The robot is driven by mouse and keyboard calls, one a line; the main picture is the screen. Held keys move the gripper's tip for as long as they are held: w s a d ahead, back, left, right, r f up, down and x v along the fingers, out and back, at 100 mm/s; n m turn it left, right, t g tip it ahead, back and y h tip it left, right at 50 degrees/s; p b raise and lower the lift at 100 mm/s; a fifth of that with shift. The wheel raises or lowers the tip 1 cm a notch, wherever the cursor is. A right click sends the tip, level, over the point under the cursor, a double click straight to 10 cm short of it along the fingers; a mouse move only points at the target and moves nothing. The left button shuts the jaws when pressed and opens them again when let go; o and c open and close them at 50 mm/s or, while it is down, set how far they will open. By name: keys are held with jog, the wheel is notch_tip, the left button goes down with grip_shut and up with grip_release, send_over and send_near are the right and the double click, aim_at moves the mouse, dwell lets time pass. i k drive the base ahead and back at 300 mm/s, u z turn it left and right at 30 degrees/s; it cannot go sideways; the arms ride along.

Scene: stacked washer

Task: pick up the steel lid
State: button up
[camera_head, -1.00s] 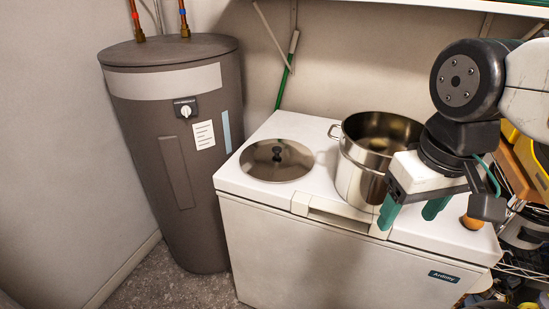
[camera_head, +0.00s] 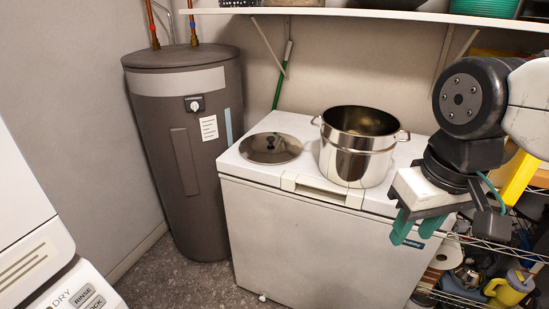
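The steel lid (camera_head: 271,149) is a flat, shiny round disc with a small dark knob on top. It lies on the left part of the white chest freezer's top (camera_head: 308,172). A steel pot (camera_head: 357,160) with side handles stands open just right of the lid, apart from it. My gripper (camera_head: 416,232), with green fingers, hangs in front of the freezer's right end, well to the right of the lid and pot. Its fingers are apart and nothing shows between them.
A dark grey water heater (camera_head: 184,150) stands left of the freezer. A white appliance (camera_head: 35,220) is at the left edge. A wire rack (camera_head: 490,255) with tools and a yellow jug (camera_head: 509,288) is at the right. A shelf (camera_head: 380,14) runs above. Floor shows between heater and appliance.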

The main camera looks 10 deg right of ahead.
aim_at(266, 149)
jog(key=u, duration=0.4)
jog(key=i, duration=1.15)
jog(key=z, duration=0.4)
